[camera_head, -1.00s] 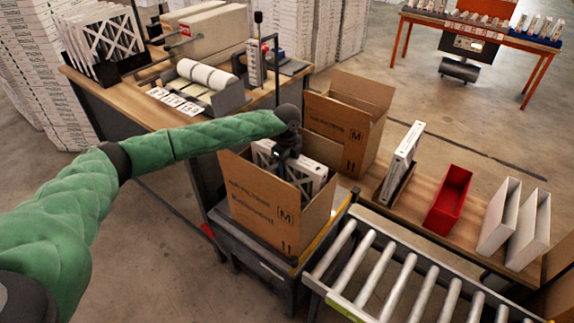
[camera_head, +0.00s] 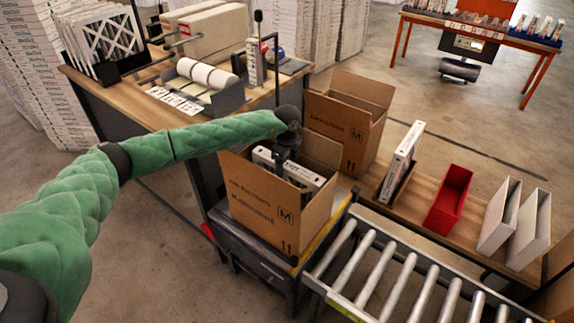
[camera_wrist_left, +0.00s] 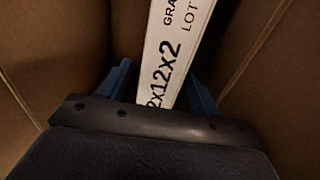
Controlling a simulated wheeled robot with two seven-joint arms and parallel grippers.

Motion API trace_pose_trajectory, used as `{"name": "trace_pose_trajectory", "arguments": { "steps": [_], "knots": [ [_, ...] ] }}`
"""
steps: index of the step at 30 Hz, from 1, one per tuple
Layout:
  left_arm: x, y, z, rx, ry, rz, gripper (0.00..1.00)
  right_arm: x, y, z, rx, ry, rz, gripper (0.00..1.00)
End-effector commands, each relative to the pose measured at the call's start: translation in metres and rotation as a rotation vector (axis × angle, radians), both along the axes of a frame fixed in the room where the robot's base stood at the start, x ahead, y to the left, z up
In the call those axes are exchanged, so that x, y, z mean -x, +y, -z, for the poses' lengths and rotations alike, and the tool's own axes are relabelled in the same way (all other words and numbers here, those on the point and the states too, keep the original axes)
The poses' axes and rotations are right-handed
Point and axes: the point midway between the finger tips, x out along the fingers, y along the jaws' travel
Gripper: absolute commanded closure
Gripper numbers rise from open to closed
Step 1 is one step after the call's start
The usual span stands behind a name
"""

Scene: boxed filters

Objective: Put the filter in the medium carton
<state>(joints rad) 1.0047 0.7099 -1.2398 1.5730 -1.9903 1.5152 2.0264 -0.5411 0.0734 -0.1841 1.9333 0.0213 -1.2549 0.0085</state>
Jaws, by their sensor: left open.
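The filter (camera_head: 302,174) is a white, printed, flat box. It stands inside the open brown carton marked M (camera_head: 262,205), with its top edge showing below the rim. My left gripper (camera_head: 284,156) reaches down into this carton from above. In the left wrist view the blue fingers (camera_wrist_left: 160,92) are open, one on each side of the filter's printed edge (camera_wrist_left: 172,55). Whether they touch it is not clear. The filter's lower part and the carton's floor are hidden. My right gripper is not in view.
A second open carton marked M (camera_head: 345,125) stands just behind. A white filter box in a holder (camera_head: 401,160), a red bin (camera_head: 449,198) and white boxes (camera_head: 500,215) stand to the right. A roller conveyor (camera_head: 385,280) runs in front. A workbench (camera_head: 110,100) is at the back left.

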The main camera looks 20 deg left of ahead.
Motion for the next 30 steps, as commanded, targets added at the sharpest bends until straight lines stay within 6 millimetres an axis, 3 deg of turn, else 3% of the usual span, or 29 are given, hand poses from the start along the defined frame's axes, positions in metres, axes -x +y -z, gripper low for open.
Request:
{"name": "trace_pose_trajectory", "arguments": {
  "steps": [11,20,30],
  "knots": [
    [0.0,0.0,-0.007,0.0,0.0,0.0,0.38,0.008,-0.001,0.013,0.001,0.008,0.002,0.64],
    [0.0,0.0,-0.016,-0.001,-0.001,0.0,0.38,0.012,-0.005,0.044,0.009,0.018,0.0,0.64],
    [0.0,0.0,-0.037,0.0,-0.001,0.0,0.38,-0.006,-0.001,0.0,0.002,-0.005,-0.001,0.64]
  ]
}}
